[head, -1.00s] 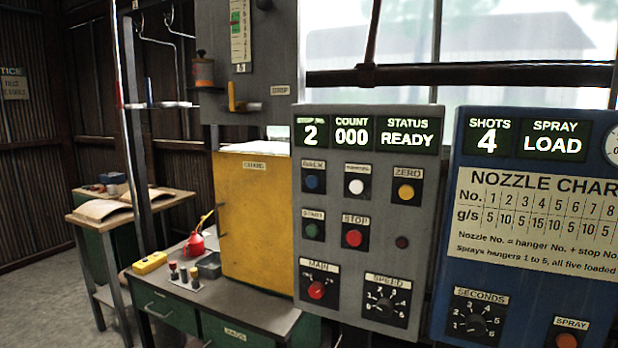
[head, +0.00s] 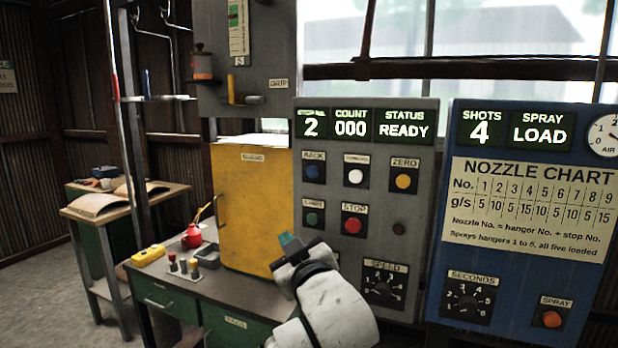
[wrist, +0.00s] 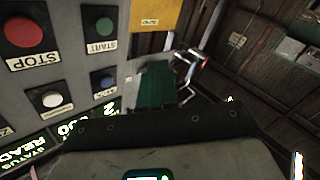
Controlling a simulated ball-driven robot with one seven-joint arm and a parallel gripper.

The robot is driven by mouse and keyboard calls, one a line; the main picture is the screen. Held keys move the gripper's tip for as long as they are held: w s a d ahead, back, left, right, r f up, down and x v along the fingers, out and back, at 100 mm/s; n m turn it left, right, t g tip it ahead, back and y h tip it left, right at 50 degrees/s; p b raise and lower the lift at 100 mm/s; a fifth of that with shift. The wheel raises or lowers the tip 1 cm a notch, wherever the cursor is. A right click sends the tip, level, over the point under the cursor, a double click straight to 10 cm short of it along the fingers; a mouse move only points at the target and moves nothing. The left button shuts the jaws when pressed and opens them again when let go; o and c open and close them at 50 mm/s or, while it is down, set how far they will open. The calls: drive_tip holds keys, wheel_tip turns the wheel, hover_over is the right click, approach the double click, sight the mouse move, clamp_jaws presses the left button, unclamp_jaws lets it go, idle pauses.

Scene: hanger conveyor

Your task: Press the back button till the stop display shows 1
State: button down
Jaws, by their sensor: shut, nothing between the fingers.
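The back button (head: 313,171) is a blue round button at the upper left of the grey control panel (head: 420,190). It also shows in the wrist view (wrist: 105,80), left of my fingers. The stop display (head: 312,124) reads 2. My gripper (head: 289,240) is in front of the panel's lower left, below the green start button (head: 312,218), with its green fingertips shut and empty. The shut fingers also show at the centre of the wrist view (wrist: 158,88), apart from the back button. My arm hides the main switch.
Beside the back button is a white button (head: 355,172), then the yellow zero button (head: 403,178). The red stop button (head: 354,225) and speed knob (head: 383,287) are lower. A yellow cabinet (head: 250,210) stands left; a blue spray panel (head: 540,275) stands right.

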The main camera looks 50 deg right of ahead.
sight(312, 172)
wheel_tip(312, 172, up, 10)
drive_tip(key=t+h, duration=0.1)
drive_tip(key=t, duration=0.1)
drive_tip(key=shift+n+h, duration=0.3)
drive_tip(key=shift+h, duration=0.1)
drive_tip(key=shift+w+d, duration=0.5)
drive_tip(key=shift+d, duration=0.9)
drive_tip(key=shift+w+d, duration=0.5)
drive_tip(key=shift+d, duration=0.85)
drive_tip(key=shift+w+d, duration=0.5)
drive_tip(key=shift+d, duration=0.9)
drive_tip(key=shift+d, duration=0.1)
drive_tip(key=shift+w+d+p, duration=0.1)
drive_tip(key=shift+d+p, duration=0.2)
drive_tip(key=shift+p, duration=0.05)
